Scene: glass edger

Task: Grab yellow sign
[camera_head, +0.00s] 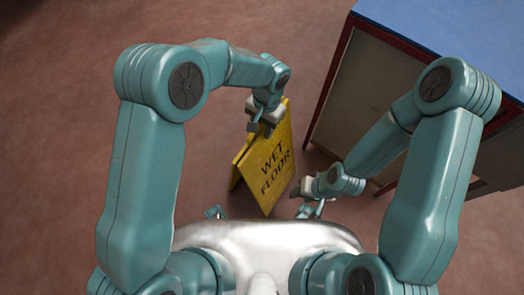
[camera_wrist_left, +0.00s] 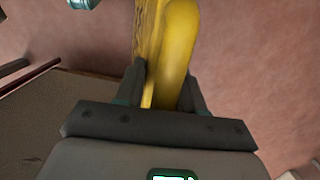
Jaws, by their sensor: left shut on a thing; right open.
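The yellow sign (camera_head: 268,162) reads "WET FLOOR" and stands as a folded A-shape on the brown floor in the head view. My left gripper (camera_head: 262,122) is at its upper edge, shut on it. In the left wrist view, the yellow sign (camera_wrist_left: 172,50) passes between the two fingers of my left gripper (camera_wrist_left: 167,92). My right gripper (camera_head: 306,190) is open and empty, just right of the sign's lower part. Whether it touches the sign I cannot tell.
A cabinet with a blue top (camera_head: 450,35) and dark red frame stands at the right, close to the sign and my right arm. The floor (camera_head: 60,120) at the left is clear.

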